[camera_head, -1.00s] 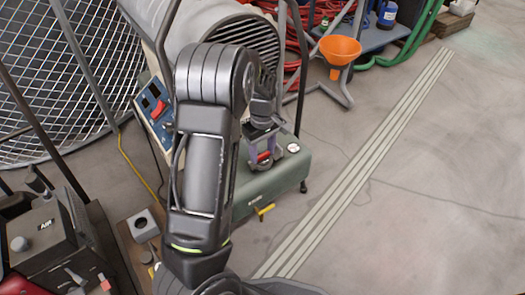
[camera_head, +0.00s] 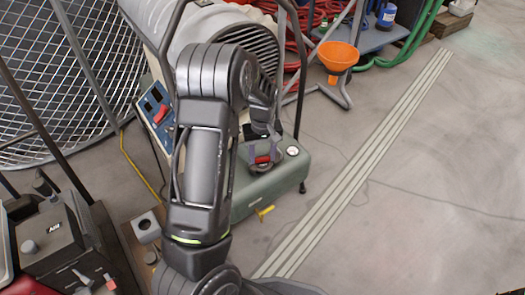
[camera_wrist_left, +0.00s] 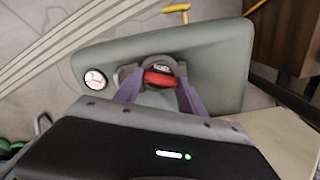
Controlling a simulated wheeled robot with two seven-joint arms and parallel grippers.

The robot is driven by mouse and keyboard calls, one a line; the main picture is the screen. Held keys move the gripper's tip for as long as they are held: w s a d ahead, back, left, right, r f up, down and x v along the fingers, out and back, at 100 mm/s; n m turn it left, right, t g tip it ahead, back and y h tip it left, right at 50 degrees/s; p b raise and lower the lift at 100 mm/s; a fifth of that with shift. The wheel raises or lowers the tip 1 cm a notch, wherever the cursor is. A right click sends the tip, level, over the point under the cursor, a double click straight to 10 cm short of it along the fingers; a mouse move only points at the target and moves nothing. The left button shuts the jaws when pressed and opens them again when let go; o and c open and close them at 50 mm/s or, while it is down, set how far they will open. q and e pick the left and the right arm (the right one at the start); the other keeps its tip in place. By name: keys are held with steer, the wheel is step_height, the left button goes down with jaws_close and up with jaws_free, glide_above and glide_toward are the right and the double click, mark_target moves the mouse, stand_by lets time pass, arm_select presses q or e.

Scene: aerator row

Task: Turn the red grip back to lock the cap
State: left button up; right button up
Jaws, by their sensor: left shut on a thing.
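The red grip (camera_head: 263,159) is a short bar across a round dark grey cap (camera_head: 266,168) on top of the green tank (camera_head: 262,190). In the left wrist view the red grip (camera_wrist_left: 160,79) lies roughly crosswise over the cap (camera_wrist_left: 158,66), with the tank (camera_wrist_left: 215,60) around it. My left gripper (camera_head: 264,150) reaches down over the cap from above. Its two purple-grey fingers (camera_wrist_left: 158,88) stand at either end of the red grip, shut on it. Part of the cap is hidden by the fingers and the grip. My right gripper is not in view.
A white-faced gauge (camera_head: 292,150) sits on the tank beside the cap. A yellow handle (camera_head: 264,212) sticks out low at the tank's front. A control panel (camera_head: 157,110) stands left behind my arm. An orange funnel (camera_head: 338,55) is at the back. The floor at right is clear.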

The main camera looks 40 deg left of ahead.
mark_target(263, 158)
arm_select(q)
steer(key=m+p, duration=0.3)
steer(key=m, duration=0.3)
steer(key=shift+r, duration=0.1)
steer(key=m+p, duration=0.1)
steer(key=m, duration=0.3)
steer(key=shift+m+p, duration=0.55)
steer(key=shift+m, duration=1.05)
steer(key=o, duration=1.4)
steer(key=shift+c, duration=0.2)
step_height(263, 158, up, 8)
steer(key=p, duration=0.2)
steer(key=shift+f+p, duration=0.2)
steer(key=shift+p, duration=0.15)
